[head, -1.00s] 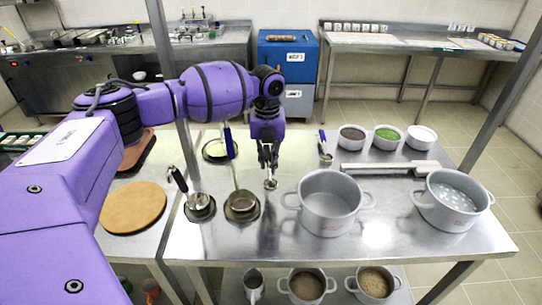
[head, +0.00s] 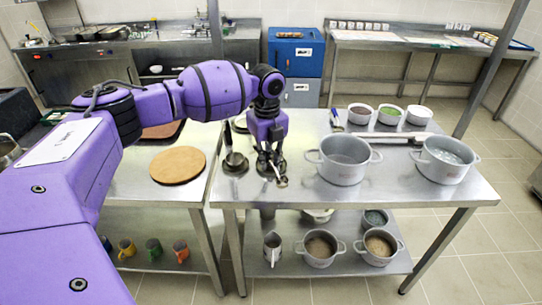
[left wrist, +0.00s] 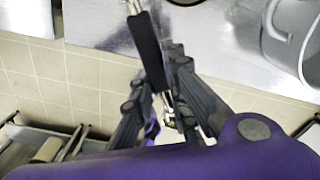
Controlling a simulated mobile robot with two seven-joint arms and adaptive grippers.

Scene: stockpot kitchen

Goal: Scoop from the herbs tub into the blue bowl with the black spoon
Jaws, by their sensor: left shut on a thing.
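The herbs tub (head: 390,121) is a white tub with green contents, in the middle of three at the back right of the steel table. My left gripper (head: 268,169) is over the table's front left part, shut on the black handle of the spoon (left wrist: 148,50). The handle lies between the fingers in the left wrist view (left wrist: 158,88). A small metal spoon end (head: 283,181) shows just below the fingers in the head view. A bluish round vessel (head: 376,217) stands on the lower shelf; I cannot tell whether it is the blue bowl. My right gripper is out of view.
Two grey pots, one in the middle (head: 343,172) and one at the right (head: 445,172), stand on the table. A pan (head: 235,164) is left of my gripper. A brown round board (head: 178,166) lies on the left table.

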